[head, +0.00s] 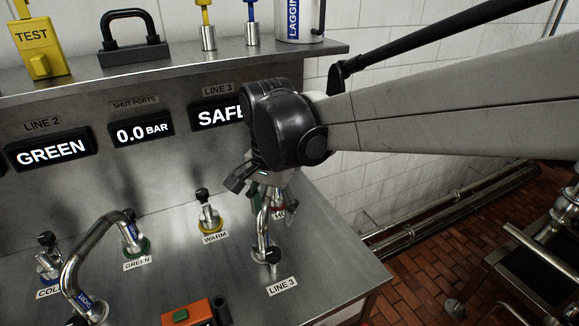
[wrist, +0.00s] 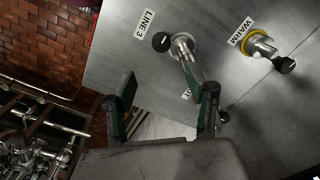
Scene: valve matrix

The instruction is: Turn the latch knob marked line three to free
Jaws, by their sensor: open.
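The latch knob of line three is a small black knob (wrist: 161,41) beside the LINE 3 label (wrist: 149,27). It sits at the side of a round metal port (wrist: 183,44) and also shows in the head view (head: 272,256). A bent metal pipe (head: 263,222) rises from this port toward the HOT port, whose label is partly hidden. My gripper (wrist: 167,90) is open, its green-padded fingers apart. It is above the worktop; the knob lies beyond the fingertips in the wrist view, with the pipe near the right finger. In the head view my gripper (head: 255,182) partly hides the pipe.
The WARM port (head: 208,218) and GREEN port (head: 135,240) stand to the left. Another bent pipe (head: 78,262) ends near the front left. An orange box (head: 188,315) lies at the front. The LINE 3 display (head: 220,115) reads SAFE, partly covered by my arm.

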